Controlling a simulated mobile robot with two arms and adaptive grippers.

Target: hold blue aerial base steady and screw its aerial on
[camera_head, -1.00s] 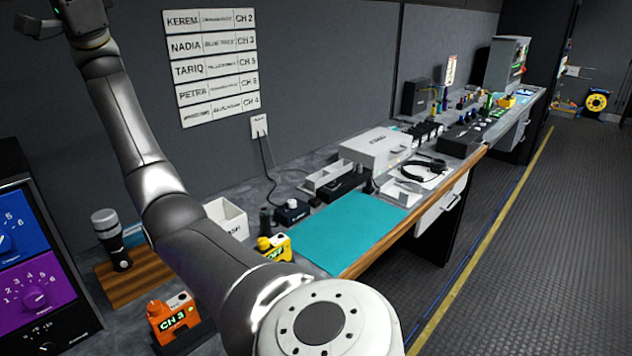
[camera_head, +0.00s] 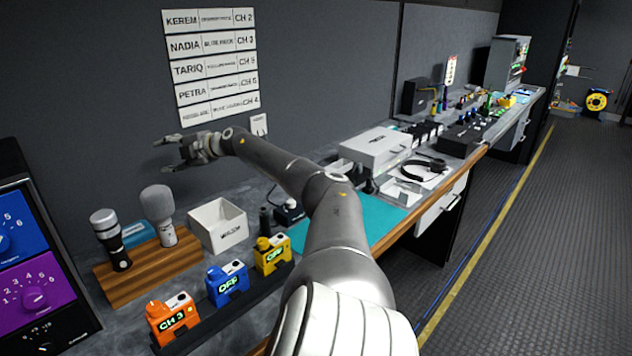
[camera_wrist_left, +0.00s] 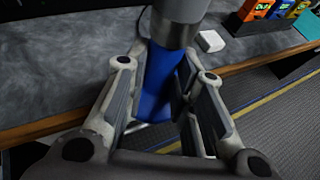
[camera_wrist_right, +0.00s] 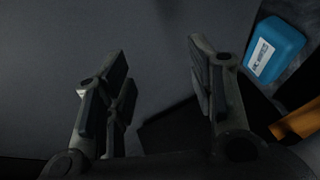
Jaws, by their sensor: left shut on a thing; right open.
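My left gripper (camera_wrist_left: 165,85) is shut on a blue cylindrical piece (camera_wrist_left: 153,98), beside the front edge of the counter. A grey metal collar and cylinder (camera_wrist_left: 176,28) stand above the blue piece. I cannot tell whether this is the blue aerial base, and no separate aerial can be made out. The left gripper is outside the head view. My right gripper (camera_head: 176,153) is open and empty in front of the wall, above the wooden block. In the right wrist view its open fingers (camera_wrist_right: 160,75) have only dark grey surface between them.
A wooden block (camera_head: 145,272) holds two microphones, with a blue box (camera_wrist_right: 274,48) behind it. A white bin (camera_head: 218,225) stands to its right. Orange (camera_head: 173,317), blue (camera_head: 228,283) and yellow (camera_head: 271,254) packs stand in a rack at the front. A teal mat (camera_head: 372,218) lies farther right.

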